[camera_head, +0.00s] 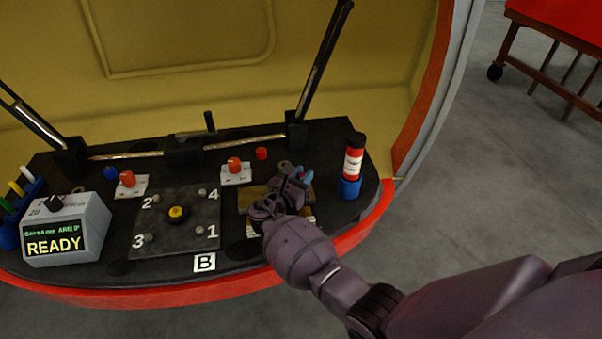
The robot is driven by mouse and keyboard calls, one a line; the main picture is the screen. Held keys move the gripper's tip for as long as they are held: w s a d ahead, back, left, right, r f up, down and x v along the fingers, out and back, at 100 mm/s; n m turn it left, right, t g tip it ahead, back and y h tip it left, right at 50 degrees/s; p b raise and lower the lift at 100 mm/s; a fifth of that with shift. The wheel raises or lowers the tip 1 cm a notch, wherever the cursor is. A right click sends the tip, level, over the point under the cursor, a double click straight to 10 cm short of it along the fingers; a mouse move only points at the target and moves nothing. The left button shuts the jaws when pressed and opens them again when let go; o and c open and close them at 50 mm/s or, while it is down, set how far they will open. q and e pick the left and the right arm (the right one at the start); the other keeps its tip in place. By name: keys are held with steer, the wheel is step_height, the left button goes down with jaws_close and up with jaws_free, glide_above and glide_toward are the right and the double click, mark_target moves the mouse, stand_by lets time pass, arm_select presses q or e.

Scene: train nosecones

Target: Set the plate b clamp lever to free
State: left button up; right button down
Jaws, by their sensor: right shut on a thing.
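Plate B (190,238) is a dark square plate with corners numbered 1 to 4 and a yellow-topped knob (177,212) at its centre. A white B label (204,263) lies in front of it. Behind the plate are two orange knobs on white labels, one at the left (127,178) and one at the right (234,164). I cannot tell which part is the clamp lever. My right gripper (272,205) is right of the plate, over a brown board (252,198). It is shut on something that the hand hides. My left gripper is out of view.
A grey box (68,236) reading READY stands at the left. A red, white and black cylinder (354,158) stands in a blue holder at the right. Black bars (325,60) rise behind. A red button (261,153) and a blue one (110,172) are near the knobs.

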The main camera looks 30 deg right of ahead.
steer(key=shift+s+g, duration=0.1)
steer(key=shift+g, duration=0.2)
steer(key=c, duration=1)
jaws_free()
steer(key=shift+s+a, duration=0.2)
steer(key=shift+a, duration=0.25)
steer(key=p+v, duration=0.1)
steer(key=v, duration=0.8)
steer(key=shift+f, duration=0.1)
steer(key=shift+s+a, duration=0.2)
steer(key=shift+a, duration=0.2)
steer(key=shift+a, duration=0.1)
